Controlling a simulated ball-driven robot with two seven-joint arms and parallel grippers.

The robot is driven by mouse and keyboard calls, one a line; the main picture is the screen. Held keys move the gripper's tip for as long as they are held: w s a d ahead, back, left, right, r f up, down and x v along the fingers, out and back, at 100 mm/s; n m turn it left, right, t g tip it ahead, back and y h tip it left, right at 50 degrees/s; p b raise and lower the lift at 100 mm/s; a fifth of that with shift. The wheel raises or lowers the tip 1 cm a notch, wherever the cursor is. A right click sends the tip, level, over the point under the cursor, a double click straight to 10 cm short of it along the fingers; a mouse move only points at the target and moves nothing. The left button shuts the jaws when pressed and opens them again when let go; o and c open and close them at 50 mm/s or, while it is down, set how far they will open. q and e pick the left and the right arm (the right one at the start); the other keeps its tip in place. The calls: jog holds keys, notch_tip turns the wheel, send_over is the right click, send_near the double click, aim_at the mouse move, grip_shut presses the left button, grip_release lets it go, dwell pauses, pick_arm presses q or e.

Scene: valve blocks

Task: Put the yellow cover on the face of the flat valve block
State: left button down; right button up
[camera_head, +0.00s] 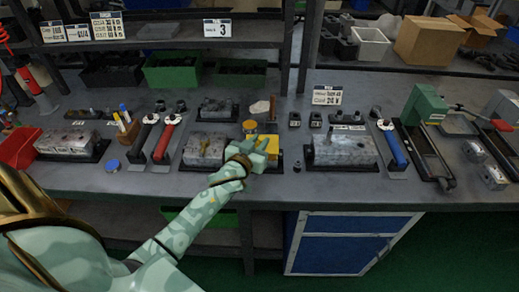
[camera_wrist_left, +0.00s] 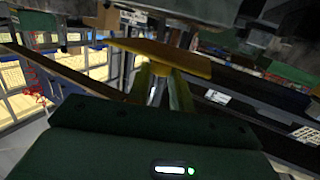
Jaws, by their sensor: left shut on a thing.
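The yellow cover (camera_head: 272,147) is at my left gripper (camera_head: 264,151), which is shut on it above the middle of the workbench. In the left wrist view the yellow cover (camera_wrist_left: 165,56) is a thin plate seen nearly edge-on across the fingertips of the left gripper (camera_wrist_left: 161,84). Other grey valve blocks lie at the right (camera_head: 342,150), the far left (camera_head: 68,143) and behind (camera_head: 218,109). I cannot tell which is the flat one. My right gripper is out of view.
A green vise-like device (camera_head: 425,104) is at the right, and a red bin (camera_head: 18,147) at the far left. A shelf with green bins (camera_head: 172,70) runs behind. The bench's front strip is mostly clear.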

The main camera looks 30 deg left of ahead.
pick_arm(q)
jog(key=shift+f, duration=0.85)
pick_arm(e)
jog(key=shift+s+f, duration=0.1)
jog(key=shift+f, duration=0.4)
pick_arm(q)
jog(key=shift+f+b, duration=0.5)
jog(key=shift+f, duration=0.1)
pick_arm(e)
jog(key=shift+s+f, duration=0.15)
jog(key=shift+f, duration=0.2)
pick_arm(q)
jog(key=c, duration=1.2)
grip_release()
jog(key=shift+c, duration=0.2)
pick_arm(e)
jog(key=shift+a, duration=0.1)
